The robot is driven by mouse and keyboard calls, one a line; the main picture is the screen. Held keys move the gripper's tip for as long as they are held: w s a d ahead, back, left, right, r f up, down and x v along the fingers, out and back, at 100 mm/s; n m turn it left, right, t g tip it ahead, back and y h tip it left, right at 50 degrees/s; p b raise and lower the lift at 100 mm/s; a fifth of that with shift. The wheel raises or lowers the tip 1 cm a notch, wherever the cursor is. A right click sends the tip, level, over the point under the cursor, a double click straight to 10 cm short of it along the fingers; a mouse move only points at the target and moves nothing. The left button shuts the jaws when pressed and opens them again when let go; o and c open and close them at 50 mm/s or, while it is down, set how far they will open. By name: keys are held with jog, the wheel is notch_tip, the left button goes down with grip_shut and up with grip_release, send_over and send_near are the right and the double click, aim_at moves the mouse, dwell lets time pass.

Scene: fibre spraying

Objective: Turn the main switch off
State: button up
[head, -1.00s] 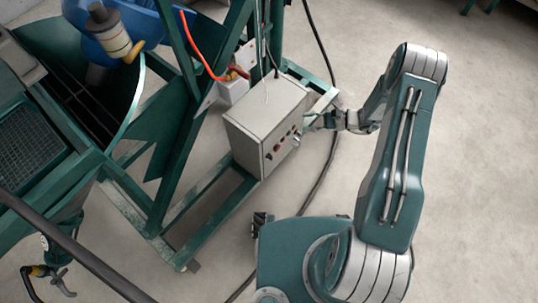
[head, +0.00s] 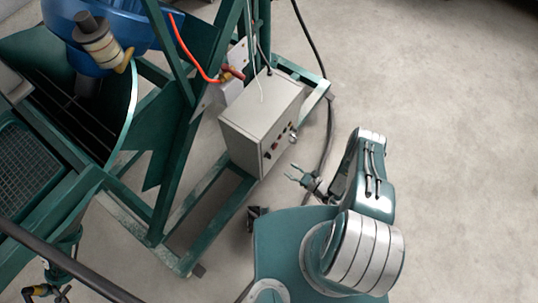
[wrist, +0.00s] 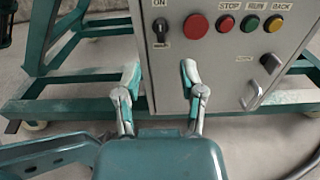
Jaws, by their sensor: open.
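The grey control box (head: 262,122) stands on the green frame, its front panel facing me; the panel fills the upper right of the wrist view (wrist: 230,62). A black rotary switch (wrist: 161,28) sits at the panel's upper left under the label ON. Its knob looks roughly upright; the lettering below it is too small to read. My gripper (head: 297,176) is in front of the box, apart from it. In the wrist view my gripper (wrist: 160,72) has its two fingers spread, with nothing between them, below the switch.
Right of the switch are a large red button (wrist: 196,26) and smaller STOP, RUN and BACK buttons (wrist: 250,23). A silver lever (wrist: 249,95) is on the panel's lower right. The green frame's rails (head: 205,215) and a black cable (head: 327,130) lie nearby. The floor at right is clear.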

aim_at(268, 156)
jog(key=x, duration=1)
jog(key=shift+w+a, duration=0.15)
jog(key=shift+w, duration=0.1)
grip_shut()
